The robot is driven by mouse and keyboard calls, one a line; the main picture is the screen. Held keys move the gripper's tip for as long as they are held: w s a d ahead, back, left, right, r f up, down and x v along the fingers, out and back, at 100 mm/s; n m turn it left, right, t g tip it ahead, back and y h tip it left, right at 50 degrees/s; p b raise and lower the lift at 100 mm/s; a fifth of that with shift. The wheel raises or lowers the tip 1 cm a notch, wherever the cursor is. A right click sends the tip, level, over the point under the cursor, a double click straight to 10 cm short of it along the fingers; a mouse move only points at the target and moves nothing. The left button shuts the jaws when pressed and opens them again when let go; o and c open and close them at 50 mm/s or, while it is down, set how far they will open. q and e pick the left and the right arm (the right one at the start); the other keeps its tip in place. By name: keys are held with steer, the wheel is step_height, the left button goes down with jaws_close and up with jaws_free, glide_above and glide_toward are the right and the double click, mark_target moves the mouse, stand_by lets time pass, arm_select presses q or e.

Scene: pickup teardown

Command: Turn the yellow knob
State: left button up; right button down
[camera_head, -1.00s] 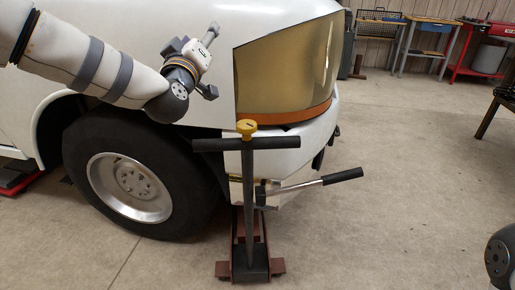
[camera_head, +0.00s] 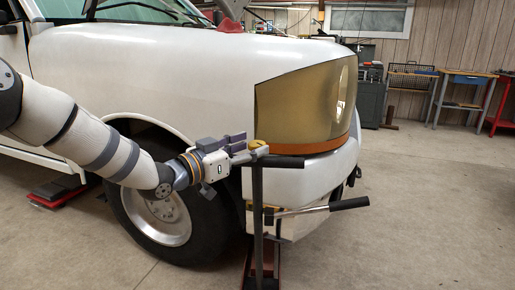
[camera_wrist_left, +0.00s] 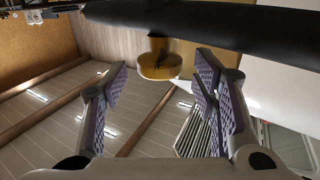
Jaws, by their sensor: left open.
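The yellow knob (camera_head: 258,147) sits on top of the dark upright post of a floor jack, at the handle bar, in front of the vehicle's headlight. My left gripper (camera_head: 238,144) is just left of the knob at about its height, fingers toward it. In the left wrist view, the knob (camera_wrist_left: 160,66) appears between the spread purple-padded fingers (camera_wrist_left: 160,75), seemingly just beyond their tips. The fingers are open and hold nothing; I see no clear contact. My right gripper is not in view.
The jack's dark crossbar (camera_head: 288,163) runs close beside the knob, and the bar spans the top of the wrist view (camera_wrist_left: 200,25). A lever (camera_head: 325,208) sticks out right. The white vehicle (camera_head: 160,60) stands close behind.

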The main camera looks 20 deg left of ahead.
arm_select(q)
steer(key=shift+x, duration=1.45)
steer(key=shift+s, duration=0.1)
steer(key=c, duration=1.1)
steer(key=shift+c, duration=0.2)
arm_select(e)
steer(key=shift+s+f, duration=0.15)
arm_select(q)
steer(key=shift+r, duration=0.1)
